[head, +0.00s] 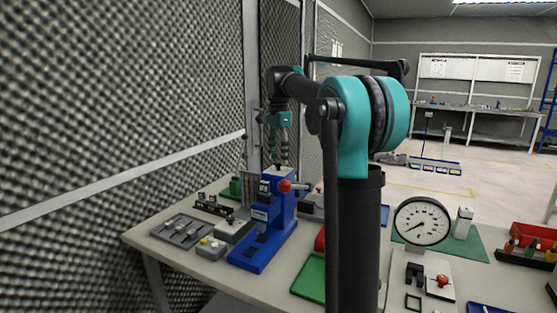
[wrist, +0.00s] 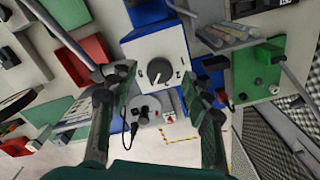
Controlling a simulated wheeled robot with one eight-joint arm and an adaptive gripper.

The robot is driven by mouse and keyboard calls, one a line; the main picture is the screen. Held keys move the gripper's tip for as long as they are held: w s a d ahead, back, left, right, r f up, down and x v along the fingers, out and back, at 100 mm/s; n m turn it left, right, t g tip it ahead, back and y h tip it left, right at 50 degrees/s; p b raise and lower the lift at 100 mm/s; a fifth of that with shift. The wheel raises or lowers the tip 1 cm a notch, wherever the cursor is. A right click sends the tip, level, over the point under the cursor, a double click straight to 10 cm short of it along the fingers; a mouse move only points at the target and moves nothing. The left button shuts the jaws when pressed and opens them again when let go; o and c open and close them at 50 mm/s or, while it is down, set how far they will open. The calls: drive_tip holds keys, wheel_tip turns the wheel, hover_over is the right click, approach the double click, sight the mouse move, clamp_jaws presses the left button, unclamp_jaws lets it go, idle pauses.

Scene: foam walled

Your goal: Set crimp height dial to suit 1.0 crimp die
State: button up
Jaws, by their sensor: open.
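The blue crimp press (head: 265,225) stands on the bench, left of my arm in the head view. In the wrist view its top is a pale plate (wrist: 140,50) with a round dark grey dial (wrist: 159,72) bearing a white pointer mark. My gripper (wrist: 158,80) is open and empty, above the press, with one finger on each side of the dial and apart from it. It also shows in the head view (head: 281,161), over the press top. The dial's scale is too small to read, and I cannot pick out a 1.0 crimp die.
A red ball knob (head: 285,186) sticks out at the press's upper right. A grey tray (head: 168,236) and a dark rack (head: 213,207) lie left of it. A dial gauge (head: 421,221) and a green tray (head: 308,278) are to the right. A foam wall (head: 90,110) runs behind.

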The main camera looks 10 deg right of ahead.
sight(279, 162)
wheel_tip(279, 162, up, 10)
drive_tip(key=shift+r, duration=0.25)
idle(0.4)
